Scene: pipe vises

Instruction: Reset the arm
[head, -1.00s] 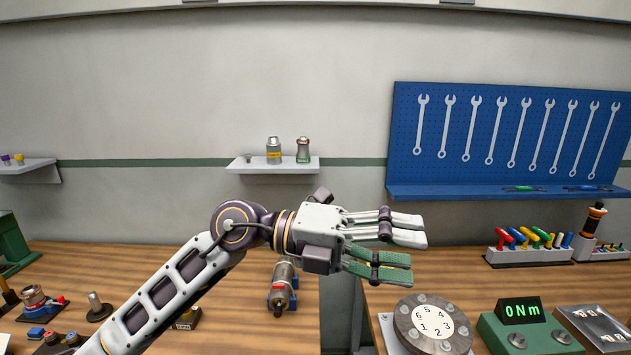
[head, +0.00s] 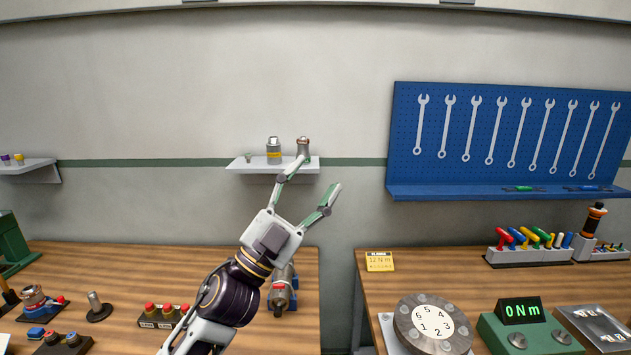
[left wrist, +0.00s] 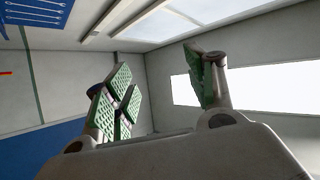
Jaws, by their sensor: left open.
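My left gripper (head: 312,180) is open and empty in the head view. My left arm comes in from the bottom and partly covers a metal cylinder (head: 282,290) on the left bench. My right gripper is not in view.
The small shelf (head: 240,166) holds metal fittings. A blue wrench board (head: 450,120) hangs at right. The right bench carries a numbered dial (head: 432,324), a torque display (head: 520,311) and colored-handled tools (head: 530,240). Red buttons (head: 160,313) stand on the left bench.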

